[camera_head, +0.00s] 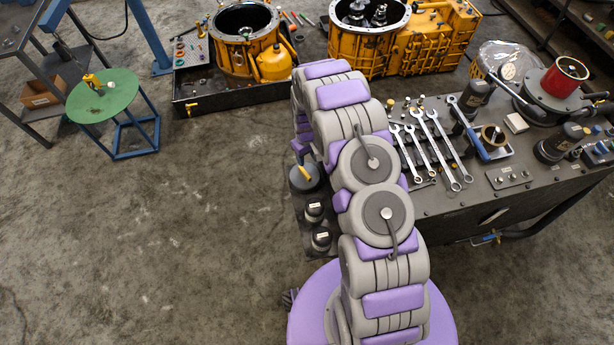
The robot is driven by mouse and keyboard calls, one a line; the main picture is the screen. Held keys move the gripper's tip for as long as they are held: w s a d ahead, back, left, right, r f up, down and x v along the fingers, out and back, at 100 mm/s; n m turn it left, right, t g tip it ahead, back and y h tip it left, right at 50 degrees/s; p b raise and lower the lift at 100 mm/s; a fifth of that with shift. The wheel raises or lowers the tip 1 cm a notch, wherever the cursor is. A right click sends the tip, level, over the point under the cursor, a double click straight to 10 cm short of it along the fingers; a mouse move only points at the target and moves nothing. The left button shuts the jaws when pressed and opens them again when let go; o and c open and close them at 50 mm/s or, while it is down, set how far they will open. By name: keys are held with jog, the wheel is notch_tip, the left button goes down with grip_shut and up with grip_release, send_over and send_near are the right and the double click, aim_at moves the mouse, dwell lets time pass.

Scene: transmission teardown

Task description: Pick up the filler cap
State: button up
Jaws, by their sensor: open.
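My arm rises from the bottom of the view and bends over at the top. Its end, my gripper (303,150), hangs down at the left edge of the dark workbench (455,212) and is partly hidden by the arm. The gripper is open and holds nothing that I can see. Just below it is a round dark part with a yellow handle (304,174); I cannot tell whether they touch. I cannot say for sure which small part is the filler cap. Two dark caps with pale tops (315,211) stand below that part.
Several wrenches (432,150) and dark cylindrical parts lie on the workbench. Yellow transmission housings (245,38) are at the back. A green round stool (103,95) stands left. The concrete floor at left is clear.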

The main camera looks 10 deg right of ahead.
send_over(305, 172)
jog(key=a, duration=0.1)
notch_tip(305, 172, down, 5)
jog(key=shift+r+b, duration=0.1)
jog(key=shift+b, duration=0.2)
jog(key=shift+d+f, duration=0.2)
jog(key=f, duration=0.2)
jog(key=d+f+b, duration=0.1)
jog(key=f, duration=0.1)
jog(key=shift+f, duration=0.2)
jog(key=shift+a+f, duration=0.1)
jog(key=shift+a, duration=0.45)
jog(key=c, duration=0.3)
jog(key=shift+d, duration=0.5)
jog(key=c, duration=0.4)
grip_shut()
jog(key=shift+a, duration=0.4)
